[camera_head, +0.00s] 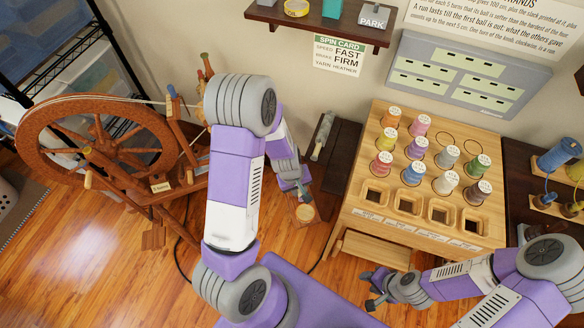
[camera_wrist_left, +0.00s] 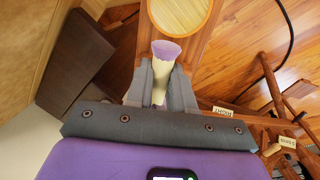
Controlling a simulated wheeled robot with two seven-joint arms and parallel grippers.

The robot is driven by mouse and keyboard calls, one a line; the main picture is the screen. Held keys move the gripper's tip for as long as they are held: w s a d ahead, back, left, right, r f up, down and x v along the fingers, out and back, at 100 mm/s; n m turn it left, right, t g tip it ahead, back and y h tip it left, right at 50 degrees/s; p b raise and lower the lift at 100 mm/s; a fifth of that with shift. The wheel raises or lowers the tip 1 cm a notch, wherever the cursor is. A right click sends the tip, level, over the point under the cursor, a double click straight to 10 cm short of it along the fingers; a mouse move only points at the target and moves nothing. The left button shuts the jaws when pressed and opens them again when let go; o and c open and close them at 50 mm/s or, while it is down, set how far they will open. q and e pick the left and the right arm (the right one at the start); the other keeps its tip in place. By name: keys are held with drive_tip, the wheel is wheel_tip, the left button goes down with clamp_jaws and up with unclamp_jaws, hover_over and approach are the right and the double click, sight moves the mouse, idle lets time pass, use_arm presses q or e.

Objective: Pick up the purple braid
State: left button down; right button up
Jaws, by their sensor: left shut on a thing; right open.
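My left gripper (camera_head: 302,193) is over a small wooden stand with a round pale top (camera_head: 305,213), between the spinning wheel and the spool table. In the left wrist view its two fingers (camera_wrist_left: 161,85) are shut on a short pale piece with a flared purple end, which I take for the purple braid (camera_wrist_left: 166,47). Only that end and a pale strip show between the fingers. In the head view the held piece cannot be made out clearly. My right gripper (camera_head: 373,290) is open and empty, low in front of the spool table.
A spinning wheel (camera_head: 97,149) stands at the left. The wooden table (camera_head: 352,219) at the right holds several coloured spools and square wells. A dark bench (camera_head: 342,150) is just behind my left gripper. Wooden floor is open at the lower left.

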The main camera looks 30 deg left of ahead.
use_arm(q)
wheel_tip(320, 180, up, 10)
drive_tip(key=p, duration=0.5)
idle(0.8)
drive_tip(key=s+d+r+p, duration=0.2)
drive_tip(key=s+d+p, duration=0.6)
drive_tip(key=p, duration=0.7)
drive_tip(key=shift+s+d, duration=0.25)
drive_tip(key=shift+d, duration=0.75)
idle(1.2)
idle(1.2)
